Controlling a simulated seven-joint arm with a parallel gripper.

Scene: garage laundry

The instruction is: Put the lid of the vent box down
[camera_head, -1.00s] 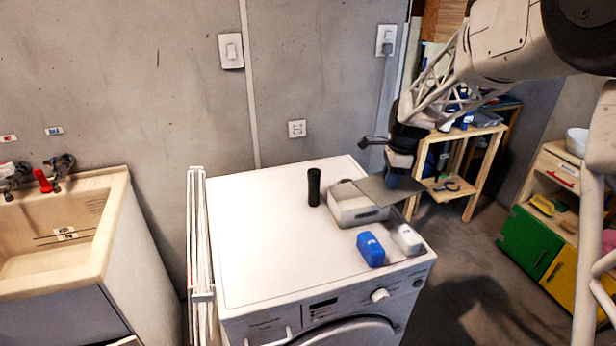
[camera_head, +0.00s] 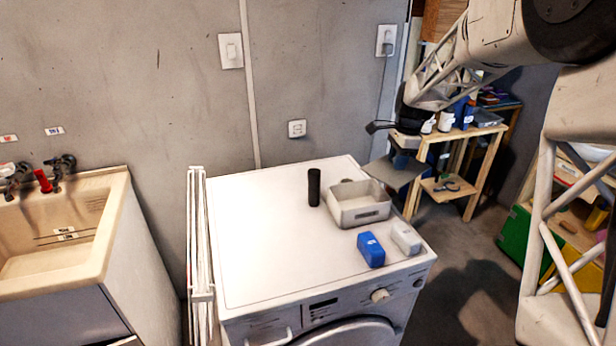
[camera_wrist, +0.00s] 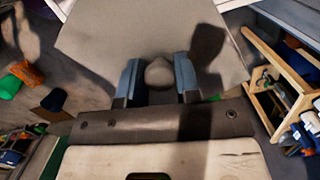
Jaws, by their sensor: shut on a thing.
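The vent box (camera_head: 362,217) is a pale grey open-topped box on the white washing machine, and its inside shows uncovered. Its lid (camera_head: 388,172) is a flat grey plate, held in the air at the box's far right, around the machine's back right edge. The lid (camera_wrist: 120,35) also fills the upper middle of the wrist view. My gripper (camera_wrist: 158,78) is shut on the lid's round knob (camera_wrist: 159,73), with a blue finger on each side. In the head view my gripper (camera_head: 404,160) is partly hidden by my wrist.
On the washing machine (camera_head: 265,240) stand a black cylinder (camera_head: 314,187), a blue bottle (camera_head: 371,250) and a white bottle (camera_head: 406,238). The machine's left and middle top is clear. A wooden shelf (camera_head: 463,134) with items stands behind, to the right.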

